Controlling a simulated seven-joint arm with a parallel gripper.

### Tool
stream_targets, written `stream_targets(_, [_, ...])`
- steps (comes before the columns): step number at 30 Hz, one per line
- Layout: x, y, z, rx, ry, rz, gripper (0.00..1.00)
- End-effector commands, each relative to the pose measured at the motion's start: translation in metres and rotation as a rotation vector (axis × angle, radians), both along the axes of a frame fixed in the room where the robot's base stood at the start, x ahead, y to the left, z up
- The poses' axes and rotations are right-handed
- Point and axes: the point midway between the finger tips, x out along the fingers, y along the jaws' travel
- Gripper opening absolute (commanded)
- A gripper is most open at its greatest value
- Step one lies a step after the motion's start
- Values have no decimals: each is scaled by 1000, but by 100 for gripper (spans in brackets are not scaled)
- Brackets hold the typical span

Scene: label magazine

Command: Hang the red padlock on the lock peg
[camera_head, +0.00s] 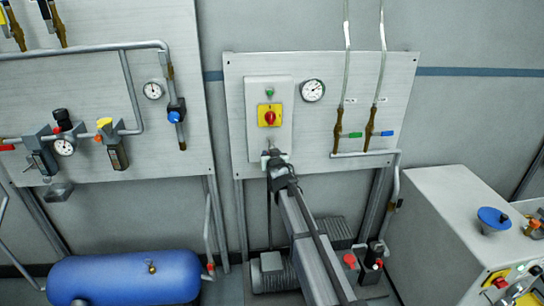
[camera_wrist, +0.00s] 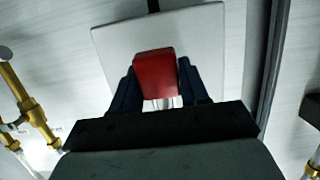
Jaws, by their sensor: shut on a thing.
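The red padlock (camera_wrist: 155,75) is between the two dark fingers of my gripper (camera_wrist: 158,82) in the wrist view. Its pale metal shackle shows at the body's lower edge there, towards the gripper. My gripper (camera_head: 274,158) is shut on it. In the head view, my gripper is at the lower edge of the grey switch box (camera_head: 284,92), below the red knob on its yellow plate (camera_head: 269,115). The padlock is hidden by my gripper and arm in that view. I cannot make out the lock peg in either view, nor whether the padlock touches the box.
A gauge (camera_head: 312,90) and two brass valves with a green handle (camera_head: 355,135) and a blue handle (camera_head: 387,133) are right of the box. Pipes and regulators fill the left panel. A blue tank (camera_head: 125,278) lies low left. A grey cabinet (camera_head: 440,230) stands right.

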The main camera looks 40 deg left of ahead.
Motion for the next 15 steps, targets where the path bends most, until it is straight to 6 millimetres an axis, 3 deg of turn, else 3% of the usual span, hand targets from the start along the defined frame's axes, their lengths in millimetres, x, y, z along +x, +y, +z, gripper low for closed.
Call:
stream_targets(12, [0, 0, 0, 0, 0, 0, 12])
stream_targets(13, [0, 0, 0, 0, 0, 0, 47])
stream_targets(15, [0, 0, 0, 0, 0, 0, 54])
